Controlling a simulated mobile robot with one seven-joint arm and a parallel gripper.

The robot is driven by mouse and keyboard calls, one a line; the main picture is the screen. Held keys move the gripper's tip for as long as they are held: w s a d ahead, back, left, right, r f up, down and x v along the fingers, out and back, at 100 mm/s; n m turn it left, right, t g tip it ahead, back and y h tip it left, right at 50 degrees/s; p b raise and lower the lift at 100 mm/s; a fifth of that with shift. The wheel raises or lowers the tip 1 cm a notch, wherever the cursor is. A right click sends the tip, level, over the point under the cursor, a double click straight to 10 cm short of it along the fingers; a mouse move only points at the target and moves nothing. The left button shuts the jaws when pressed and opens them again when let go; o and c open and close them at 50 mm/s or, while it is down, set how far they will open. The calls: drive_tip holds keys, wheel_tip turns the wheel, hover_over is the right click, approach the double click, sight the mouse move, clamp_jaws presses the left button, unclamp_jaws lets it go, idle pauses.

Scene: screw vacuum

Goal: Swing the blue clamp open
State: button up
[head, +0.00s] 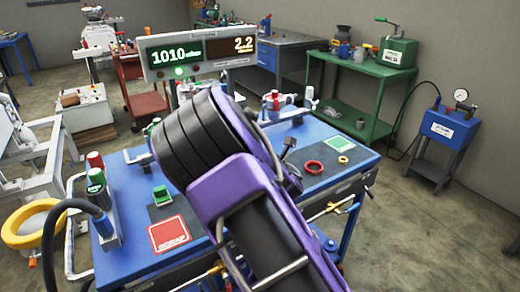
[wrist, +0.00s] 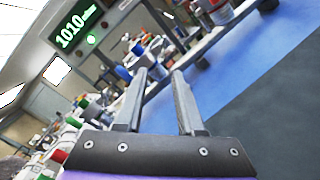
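My gripper (wrist: 160,76) is open in the wrist view. Its two grey fingers stand apart with nothing held between them. In the head view my purple and black arm covers the middle of the blue bench (head: 345,178) and most of the gripper. No blue clamp can be made out for certain in either view. A metal pipe assembly with a red-topped part (head: 276,98) stands at the back of the bench, partly behind my arm. In the wrist view metal pipework (wrist: 222,12) lies beyond the fingertips.
A display (head: 200,55) reading 1010 stands behind the bench. A red ring (head: 314,167), a small yellow ring (head: 343,160) and a green block (head: 161,195) lie on the bench. A red scrap mat (head: 170,235) is at front left, near a black hose (head: 62,207).

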drive_tip(key=v, duration=0.5)
drive_tip(key=shift+s, duration=0.45)
